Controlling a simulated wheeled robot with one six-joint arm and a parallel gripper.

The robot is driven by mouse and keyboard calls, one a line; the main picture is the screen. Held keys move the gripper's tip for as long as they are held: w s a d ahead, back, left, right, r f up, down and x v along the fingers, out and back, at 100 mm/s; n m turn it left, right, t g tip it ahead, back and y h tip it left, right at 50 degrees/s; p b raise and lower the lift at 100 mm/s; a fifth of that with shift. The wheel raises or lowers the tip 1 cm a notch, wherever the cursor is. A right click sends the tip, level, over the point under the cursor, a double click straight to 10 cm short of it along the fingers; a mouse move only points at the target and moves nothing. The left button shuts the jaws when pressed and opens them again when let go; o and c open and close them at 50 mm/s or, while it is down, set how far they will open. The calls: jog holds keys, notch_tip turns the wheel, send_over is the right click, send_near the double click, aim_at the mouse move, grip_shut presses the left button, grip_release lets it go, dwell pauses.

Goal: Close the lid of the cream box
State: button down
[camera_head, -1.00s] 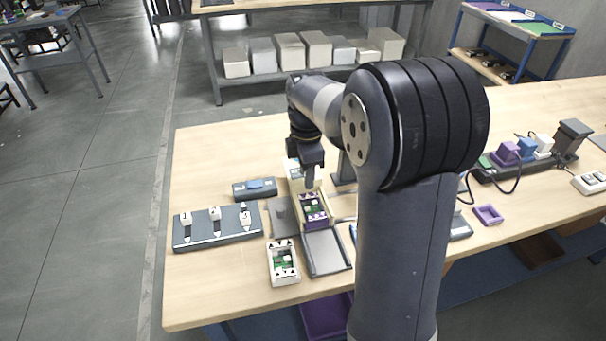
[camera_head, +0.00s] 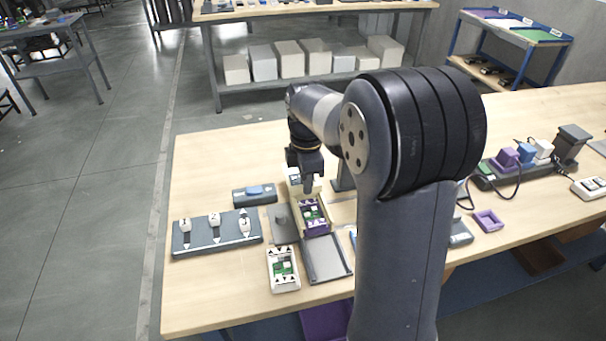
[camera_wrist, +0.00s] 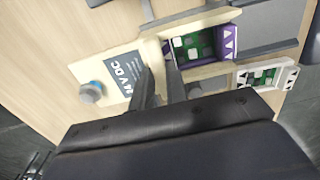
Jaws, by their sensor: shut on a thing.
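The cream box (camera_head: 326,231) stands open on the bench, with a purple insert and a green circuit board (camera_wrist: 194,44) visible inside. Its cream lid (camera_wrist: 118,62) carries a "24V DC" label and a grey-and-blue knob (camera_wrist: 91,92). The lid lies off the opening, at the far end of the box in the head view (camera_head: 293,175) and left of it in the wrist view. My gripper (camera_head: 308,189) is at the lid end of the box. In the wrist view its fingers (camera_wrist: 160,82) are closed at the lid's edge by the opening; their exact contact is partly hidden.
A white box with a green board (camera_head: 284,270) and a grey tray (camera_head: 327,258) stand close in front. A dark panel with white switches (camera_head: 215,235) is at the left. A grey plate with a knob (camera_head: 282,222) lies beside the cream box. The bench's front-left corner is clear.

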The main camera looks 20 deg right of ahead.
jog(key=shift+s+b, duration=0.55)
jog(key=shift+s, duration=4)
jog(key=c, duration=1.5)
grip_release()
jog(key=shift+o, duration=0.2)
notch_tip(320, 180, up, 6)
jog(key=p, duration=0.5)
notch_tip(320, 180, down, 6)
jog(key=b, duration=0.5)
jog(key=shift+f, duration=0.1)
